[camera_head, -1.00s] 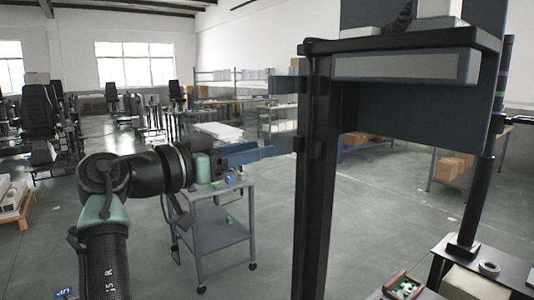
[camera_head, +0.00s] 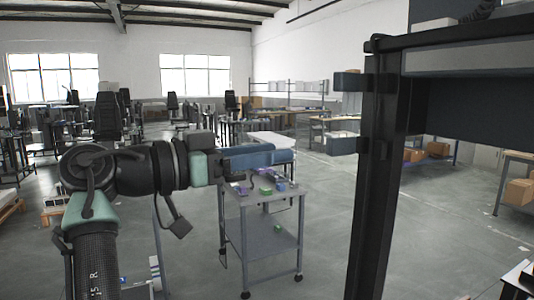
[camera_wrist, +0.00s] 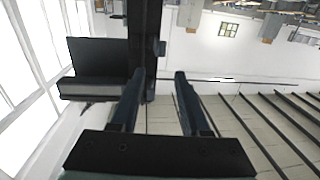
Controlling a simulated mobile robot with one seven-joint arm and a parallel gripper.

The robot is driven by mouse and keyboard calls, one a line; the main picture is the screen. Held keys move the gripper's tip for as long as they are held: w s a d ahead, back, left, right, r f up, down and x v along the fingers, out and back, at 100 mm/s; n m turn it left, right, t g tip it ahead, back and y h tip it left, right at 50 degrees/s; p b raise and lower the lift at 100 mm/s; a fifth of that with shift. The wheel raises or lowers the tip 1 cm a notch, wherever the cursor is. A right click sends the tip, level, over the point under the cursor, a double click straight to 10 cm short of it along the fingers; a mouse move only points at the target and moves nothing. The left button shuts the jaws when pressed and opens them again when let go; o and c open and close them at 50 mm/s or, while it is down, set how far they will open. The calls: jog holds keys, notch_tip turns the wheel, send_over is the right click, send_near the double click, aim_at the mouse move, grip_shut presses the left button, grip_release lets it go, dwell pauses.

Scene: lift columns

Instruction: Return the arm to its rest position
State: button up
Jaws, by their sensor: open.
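My arm reaches in from the left of the head view, with the elbow bent and the forearm held roughly level to the right. My gripper (camera_head: 284,154) is at its end, with blue fingers in front of the grey cart. In the wrist view my gripper (camera_wrist: 158,82) shows two dark blue fingers spread apart with nothing between them. The wrist picture is rolled over, with roof beams at the lower right.
A dark lift column (camera_head: 378,190) with a shelf stands to the right of my gripper. A grey wheeled cart (camera_head: 268,243) with small coloured items on top stands beyond the arm. Open floor lies between.

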jog(key=s+a+r+n+t+y, duration=0.2)
jog(key=s+r+n+t+y, duration=0.3)
jog(key=s+t+y, duration=0.3)
jog(key=s+a+r+n+t+y, duration=0.1)
jog(key=s+r+n+t+y, duration=0.4)
jog(key=s+n+t+y, duration=0.3)
jog(key=s+t, duration=0.3)
jog(key=s, duration=0.1)
jog(key=shift+a+r+t, duration=0.3)
jog(key=shift+a+r, duration=0.05)
jog(key=shift+a, duration=0.05)
